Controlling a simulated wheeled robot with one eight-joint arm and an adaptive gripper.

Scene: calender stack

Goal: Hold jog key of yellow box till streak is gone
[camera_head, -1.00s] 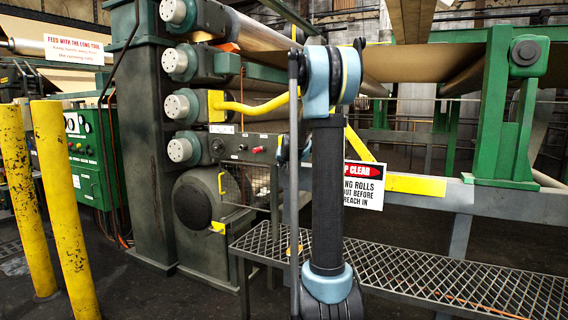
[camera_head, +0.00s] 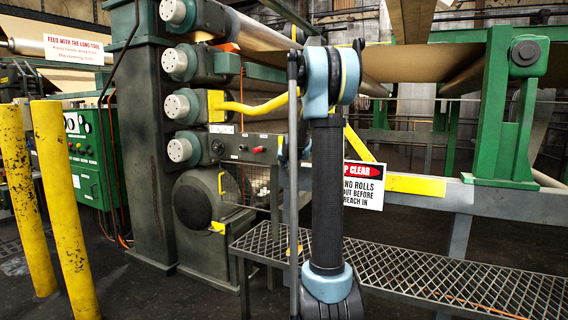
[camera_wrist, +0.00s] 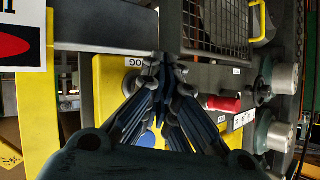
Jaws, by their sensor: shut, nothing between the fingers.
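A round blue button (camera_wrist: 147,139) shows lower on the box. In the head view my arm hides the box. I cannot make out a streak on the rolls.
A grey panel with a red knob (camera_wrist: 224,103) lies right of my fingers, below a mesh guard (camera_wrist: 217,24). The roll stack (camera_head: 176,106) stands left of my arm. A warning sign (camera_head: 363,186) hangs right of it, above a grated step (camera_head: 430,275).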

